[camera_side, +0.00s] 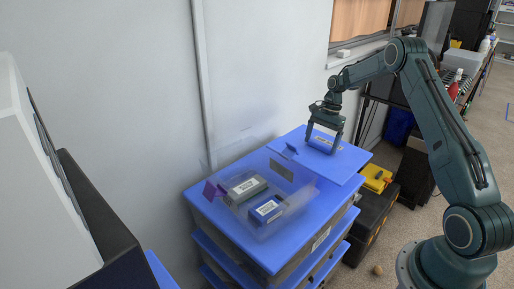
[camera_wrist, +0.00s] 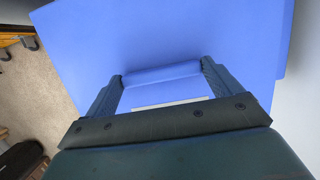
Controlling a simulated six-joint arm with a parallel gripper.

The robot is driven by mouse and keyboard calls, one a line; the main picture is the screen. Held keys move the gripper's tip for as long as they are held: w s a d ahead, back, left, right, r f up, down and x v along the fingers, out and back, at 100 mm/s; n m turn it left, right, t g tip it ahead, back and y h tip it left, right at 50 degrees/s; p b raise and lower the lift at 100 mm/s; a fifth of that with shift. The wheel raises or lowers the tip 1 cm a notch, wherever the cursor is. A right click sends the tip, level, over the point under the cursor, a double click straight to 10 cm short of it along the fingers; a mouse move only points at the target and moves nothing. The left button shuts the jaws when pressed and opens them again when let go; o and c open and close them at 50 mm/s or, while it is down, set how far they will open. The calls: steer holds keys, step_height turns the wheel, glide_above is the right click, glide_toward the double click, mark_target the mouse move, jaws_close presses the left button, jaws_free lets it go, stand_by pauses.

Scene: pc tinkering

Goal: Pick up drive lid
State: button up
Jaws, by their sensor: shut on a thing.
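The drive lid (camera_side: 335,163) is a flat blue panel with a pale label strip, lying over the right part of a blue-topped stack. In the wrist view the blue lid (camera_wrist: 190,30) fills most of the upper picture. My gripper (camera_side: 322,149) points down over the lid, its two fingers standing apart. In the wrist view my gripper (camera_wrist: 164,72) is shut on a raised blue bar of the lid that spans between the fingertips. Whether the lid is clear of the surface below cannot be told.
A clear box (camera_side: 238,219) left of the lid holds a grey drive (camera_side: 245,187) and a blue drive (camera_side: 266,210). The stack of blue-topped bins (camera_side: 287,260) stands against the wall (camera_side: 120,110). A yellow object (camera_side: 376,178) on a dark case is close right.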

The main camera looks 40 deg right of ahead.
mark_target(359, 152)
steer(key=s+d, duration=0.6)
steer(key=s, duration=0.1)
steer(key=s+d, duration=0.3)
steer(key=s, duration=0.1)
steer(key=shift+s+d, duration=0.25)
steer(key=shift+m, duration=0.5)
steer(key=w+a+r, duration=0.5)
steer(key=w+a, duration=0.1)
steer(key=shift+r, duration=0.35)
steer(key=w+a+r+m, duration=0.1)
steer(key=w+a+r, duration=0.4)
steer(key=a+r, duration=0.3)
steer(key=w+a+r, duration=0.1)
steer(key=w+a, duration=0.1)
steer(key=a, duration=0.9)
steer(key=w+a+r+n, duration=0.1)
steer(key=w+a, duration=0.1)
steer(key=a, duration=1)
steer(key=shift+w+a+r, duration=0.25)
steer(key=shift+w, duration=0.15)
steer(key=shift+f, duration=0.1)
step_height(359, 152, down, 8)
steer(key=shift+r, duration=0.2)
steer(key=shift+f, duration=1.1)
